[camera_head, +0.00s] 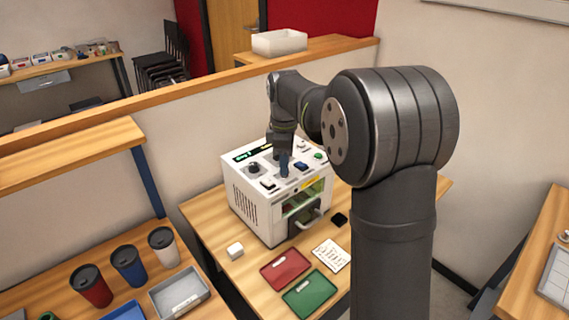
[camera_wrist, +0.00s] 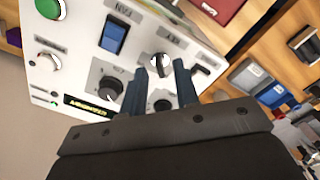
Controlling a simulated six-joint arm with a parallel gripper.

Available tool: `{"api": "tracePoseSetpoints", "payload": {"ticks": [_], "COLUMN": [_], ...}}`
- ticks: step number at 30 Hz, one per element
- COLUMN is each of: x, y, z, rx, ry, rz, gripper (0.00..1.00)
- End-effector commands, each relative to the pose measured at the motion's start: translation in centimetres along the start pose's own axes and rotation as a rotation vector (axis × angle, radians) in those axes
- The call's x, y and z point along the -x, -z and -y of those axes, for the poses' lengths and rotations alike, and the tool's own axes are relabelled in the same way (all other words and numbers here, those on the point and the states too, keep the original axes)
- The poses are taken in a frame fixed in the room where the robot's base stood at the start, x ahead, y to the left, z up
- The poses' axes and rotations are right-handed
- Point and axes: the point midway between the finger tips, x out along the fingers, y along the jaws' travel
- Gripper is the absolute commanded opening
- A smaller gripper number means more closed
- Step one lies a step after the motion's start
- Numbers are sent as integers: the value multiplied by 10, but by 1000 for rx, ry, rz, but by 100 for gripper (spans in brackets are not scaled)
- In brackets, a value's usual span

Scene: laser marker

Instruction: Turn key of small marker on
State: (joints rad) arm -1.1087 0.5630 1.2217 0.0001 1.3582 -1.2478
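The small marker (camera_head: 240,190) is a white box-shaped machine with a sloped control panel on top. In the wrist view its panel (camera_wrist: 75,70) fills the upper left. A round silver switch with a dark bar, apparently the key (camera_wrist: 160,64), shows between my fingertips. My gripper (camera_wrist: 164,74) is open, its two dark fingers apart on either side of that switch. I cannot tell whether they touch it. In the head view my gripper (camera_head: 284,168) points down close over the panel, hiding part of it.
The panel also holds a black knob (camera_wrist: 110,88), a blue rocker switch (camera_wrist: 113,37) and a green button (camera_wrist: 48,61) close by. In front of the marker lie a red tray (camera_head: 286,270) and a green tray (camera_head: 310,294). A wooden partition (camera_head: 150,92) stands behind.

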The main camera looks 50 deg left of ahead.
Motion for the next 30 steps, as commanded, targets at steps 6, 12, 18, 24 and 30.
{"api": "tracePoseSetpoints", "payload": {"ticks": [6, 12, 18, 24, 30], "x": [-9, -9, -9, -8, -8], "y": [0, 0, 0, 0, 0], "z": [0, 0, 0, 0, 0], "rx": [0, 0, 0, -5, -54], "ry": [-1, -1, -1, -1, -1], "rz": [0, 0, 0, -1, 0], "gripper": [28, 28, 0, 0, 0]}}
